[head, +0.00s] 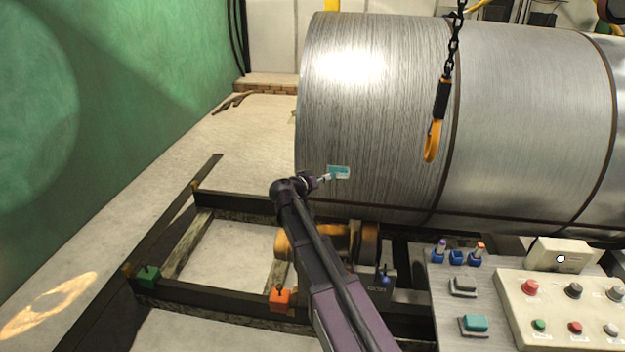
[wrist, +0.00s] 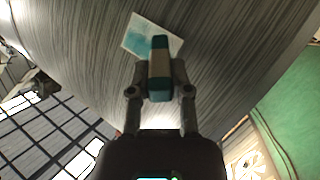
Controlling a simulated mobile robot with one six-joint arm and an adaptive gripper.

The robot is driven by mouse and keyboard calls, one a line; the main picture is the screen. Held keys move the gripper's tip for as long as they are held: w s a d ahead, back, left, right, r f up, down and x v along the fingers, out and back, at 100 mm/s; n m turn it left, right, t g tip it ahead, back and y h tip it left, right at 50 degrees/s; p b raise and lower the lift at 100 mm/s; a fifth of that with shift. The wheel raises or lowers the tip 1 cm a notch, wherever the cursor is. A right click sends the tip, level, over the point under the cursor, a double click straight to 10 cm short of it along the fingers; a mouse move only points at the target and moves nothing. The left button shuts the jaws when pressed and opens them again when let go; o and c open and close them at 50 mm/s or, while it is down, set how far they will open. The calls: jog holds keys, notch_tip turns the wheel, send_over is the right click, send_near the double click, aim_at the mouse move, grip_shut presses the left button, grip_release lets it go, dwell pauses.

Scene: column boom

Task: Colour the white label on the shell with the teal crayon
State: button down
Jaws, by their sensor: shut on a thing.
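The shell (head: 375,110) is a large brushed-metal cylinder lying across the head view; its curved side also fills the top of the wrist view (wrist: 230,60). The label (head: 338,172) is a small tilted rectangle low on its left part. In the wrist view the label (wrist: 136,39) shows teal over much of its face, with pale areas near its edges. My gripper (wrist: 160,90) is shut on the teal crayon (wrist: 159,70), which has a beige band. The crayon's far end overlaps the label; I cannot tell whether it touches. In the head view my gripper (head: 318,180) is just left of the label.
An orange hook (head: 432,142) hangs on a chain before the shell, right of the label. A dark frame (head: 240,203) and orange roller (head: 300,243) lie below. Blue holders (head: 457,257) and a button panel (head: 560,310) are at lower right. A green wall (head: 110,90) stands left.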

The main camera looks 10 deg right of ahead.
jog(key=shift+s+d, duration=0.2)
jog(key=shift+d, duration=0.4)
jog(key=d, duration=0.2)
jog(key=s+d, duration=0.1)
jog(key=d, duration=0.1)
jog(key=shift+s+d, duration=0.1)
dwell(0.5)
dwell(0.6)
jog(key=shift+w+a, duration=0.2)
jog(key=shift+a, duration=0.5)
jog(key=shift+w+a, duration=0.25)
jog(key=shift+a, duration=0.45)
jog(key=shift+w+a, duration=0.2)
jog(key=shift+a, duration=0.5)
jog(key=shift+a, duration=0.1)
jog(key=shift+w+a, duration=0.25)
jog(key=shift+a, duration=0.4)
jog(key=shift+w+a, duration=0.2)
jog(key=shift+a, duration=0.5)
jog(key=shift+w+a, duration=0.25)
jog(key=shift+a, duration=0.4)
